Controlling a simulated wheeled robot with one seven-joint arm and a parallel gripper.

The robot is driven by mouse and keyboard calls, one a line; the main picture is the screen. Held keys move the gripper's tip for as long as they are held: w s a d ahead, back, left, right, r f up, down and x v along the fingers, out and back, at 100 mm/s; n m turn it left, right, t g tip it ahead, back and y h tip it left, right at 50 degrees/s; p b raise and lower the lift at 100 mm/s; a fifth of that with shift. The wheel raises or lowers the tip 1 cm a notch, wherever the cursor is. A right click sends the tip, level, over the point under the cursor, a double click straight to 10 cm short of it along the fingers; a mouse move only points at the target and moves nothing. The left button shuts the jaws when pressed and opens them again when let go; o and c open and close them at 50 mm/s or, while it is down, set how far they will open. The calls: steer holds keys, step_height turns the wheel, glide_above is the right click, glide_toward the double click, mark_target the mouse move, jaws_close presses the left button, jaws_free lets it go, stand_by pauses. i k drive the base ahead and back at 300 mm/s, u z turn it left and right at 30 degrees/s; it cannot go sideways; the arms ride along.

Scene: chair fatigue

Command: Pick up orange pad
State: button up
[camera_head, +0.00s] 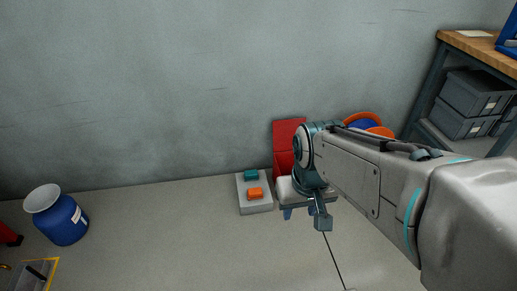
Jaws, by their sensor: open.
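The orange pad (255,193) lies on a low light-grey block (254,208) on the floor near the wall. A teal pad (251,174) lies on the same block, just behind the orange one. My gripper (321,222) hangs at the end of my arm to the right of the block, apart from both pads. It is open and I see nothing held in it. My arm hides part of the area behind it.
A red panel (288,135) stands by the wall behind my gripper, with a light seat-like piece partly hidden below. Orange and blue round items (364,122) sit behind my arm. A workbench with grey bins (472,98) stands right. A blue drum (61,220) stands left; the floor between is clear.

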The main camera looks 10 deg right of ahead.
mark_target(254, 193)
steer(key=z, duration=0.05)
steer(key=k, duration=0.65)
steer(key=z, duration=0.5)
steer(key=i, duration=1.1)
steer(key=u, duration=0.3)
steer(key=i, duration=1.25)
steer(key=u, duration=0.85)
